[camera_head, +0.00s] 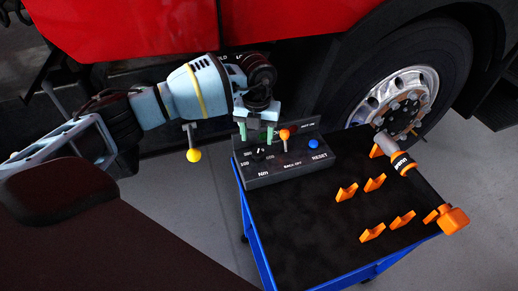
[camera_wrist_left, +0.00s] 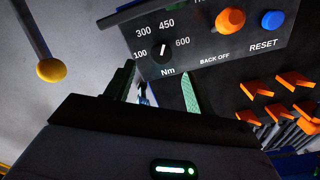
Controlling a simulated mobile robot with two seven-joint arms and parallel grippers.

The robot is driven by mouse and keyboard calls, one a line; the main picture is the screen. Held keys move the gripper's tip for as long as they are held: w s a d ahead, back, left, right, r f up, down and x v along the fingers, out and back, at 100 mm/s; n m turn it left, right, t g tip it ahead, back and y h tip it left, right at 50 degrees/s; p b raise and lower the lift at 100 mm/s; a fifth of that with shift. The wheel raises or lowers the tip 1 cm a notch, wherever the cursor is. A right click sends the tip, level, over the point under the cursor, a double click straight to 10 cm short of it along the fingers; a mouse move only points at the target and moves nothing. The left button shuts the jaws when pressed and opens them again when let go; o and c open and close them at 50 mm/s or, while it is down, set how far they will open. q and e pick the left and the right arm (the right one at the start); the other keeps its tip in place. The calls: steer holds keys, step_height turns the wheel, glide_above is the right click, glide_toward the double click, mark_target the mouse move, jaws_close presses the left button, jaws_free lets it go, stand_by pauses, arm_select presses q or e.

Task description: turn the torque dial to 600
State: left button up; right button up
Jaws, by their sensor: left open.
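The black torque dial (camera_head: 258,154) is on the dark control panel (camera_head: 290,172), at the left of its face. In the left wrist view the dial (camera_wrist_left: 164,50) sits among the labels 100, 300, 450 and 600, above "Nm"; I cannot clearly read which value its pointer marks. My left gripper (camera_head: 257,132) is open, its green-padded fingers pointing down just above and behind the dial in the head view. In the left wrist view the open fingers (camera_wrist_left: 158,88) are below the dial picture-wise, with nothing between them. My right gripper is in neither view.
An orange-topped lever (camera_head: 285,134) and blue reset button (camera_head: 314,144) stand right of the dial. The blue cart (camera_head: 256,238) also bears several orange pieces (camera_head: 346,192) and an orange-black tool (camera_head: 420,183). A yellow ball on a rod (camera_head: 194,155) hangs left. A truck wheel (camera_head: 400,95) is behind.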

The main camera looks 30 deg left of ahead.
mark_target(258, 153)
arm_select(q)
step_height(258, 153, down, 7)
steer(key=shift+d+r, duration=0.1)
steer(key=shift+r, duration=0.05)
steer(key=shift+c, duration=0.3)
steer(key=c, duration=0.9)
